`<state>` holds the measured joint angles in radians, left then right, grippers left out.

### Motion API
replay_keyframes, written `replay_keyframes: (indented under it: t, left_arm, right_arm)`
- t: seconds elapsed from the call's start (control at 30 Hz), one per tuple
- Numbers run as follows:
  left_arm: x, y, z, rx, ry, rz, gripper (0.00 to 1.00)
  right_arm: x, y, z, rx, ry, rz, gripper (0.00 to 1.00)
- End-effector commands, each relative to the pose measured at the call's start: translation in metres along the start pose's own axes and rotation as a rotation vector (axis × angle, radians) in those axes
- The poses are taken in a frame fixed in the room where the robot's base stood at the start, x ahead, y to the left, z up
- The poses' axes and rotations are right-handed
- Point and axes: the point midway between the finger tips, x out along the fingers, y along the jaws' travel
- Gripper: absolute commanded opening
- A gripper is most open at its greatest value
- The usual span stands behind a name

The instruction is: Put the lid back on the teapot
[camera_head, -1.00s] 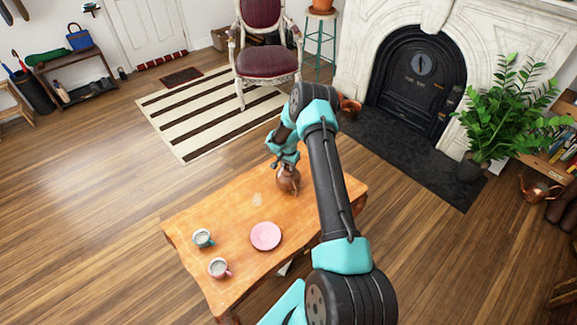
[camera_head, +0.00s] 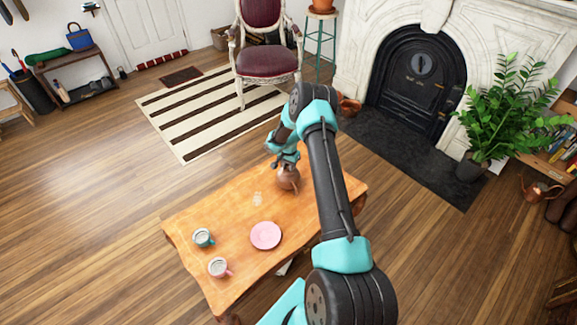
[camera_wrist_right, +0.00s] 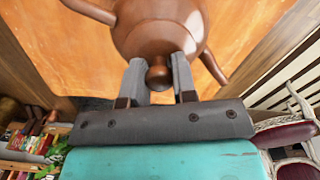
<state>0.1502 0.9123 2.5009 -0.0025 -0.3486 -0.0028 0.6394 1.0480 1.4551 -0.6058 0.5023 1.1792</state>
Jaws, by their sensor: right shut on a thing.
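A brown copper teapot (camera_head: 289,179) stands near the far edge of the wooden table, partly covered by my right gripper (camera_head: 277,161). In the right wrist view, the teapot (camera_wrist_right: 160,20) shows its round body, with its spout and handle reaching out to either side. The lid's round knob (camera_wrist_right: 159,75) is between the two fingers of my right gripper (camera_wrist_right: 159,80), which is shut on it. The lid lies against the teapot's top in this view; I cannot tell whether it is fully seated. My left gripper is out of view.
The wooden table (camera_head: 225,270) also holds a pink plate (camera_head: 265,235), a teal-handled cup (camera_head: 203,237), a pink-handled cup (camera_head: 218,267) and a small clear object (camera_head: 257,198). A chair (camera_head: 266,60) stands beyond on the striped rug.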

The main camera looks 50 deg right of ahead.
Motion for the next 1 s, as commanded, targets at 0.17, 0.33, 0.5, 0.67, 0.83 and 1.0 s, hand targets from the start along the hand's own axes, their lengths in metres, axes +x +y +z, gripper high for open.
replay_keyframes:
  t: [0.17, 0.33, 0.5, 0.67, 0.83, 1.0]
  left_arm:
    - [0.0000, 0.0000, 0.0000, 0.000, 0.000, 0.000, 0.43]
    - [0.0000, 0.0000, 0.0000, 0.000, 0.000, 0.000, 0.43]
    - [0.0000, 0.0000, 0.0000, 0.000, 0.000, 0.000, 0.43]
    - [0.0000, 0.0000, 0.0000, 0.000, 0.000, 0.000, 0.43]
    - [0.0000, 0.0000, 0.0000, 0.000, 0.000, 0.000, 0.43]
    - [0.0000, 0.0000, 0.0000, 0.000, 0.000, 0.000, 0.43]
  right_arm:
    - [-0.0001, -0.0001, -0.0001, 0.000, 0.000, 0.000, 0.32]
    - [-0.0001, -0.0001, 0.0000, 0.000, 0.000, 0.000, 0.49]
    - [-0.0001, 0.0000, 0.0000, 0.000, 0.000, 0.000, 0.56]
    - [0.0000, 0.0000, 0.0001, 0.000, 0.000, 0.000, 0.65]
    - [0.0000, 0.0000, 0.0001, 0.000, 0.000, 0.000, 0.81]
    - [0.0000, 0.0000, 0.0000, 0.000, 0.000, 0.000, 0.81]
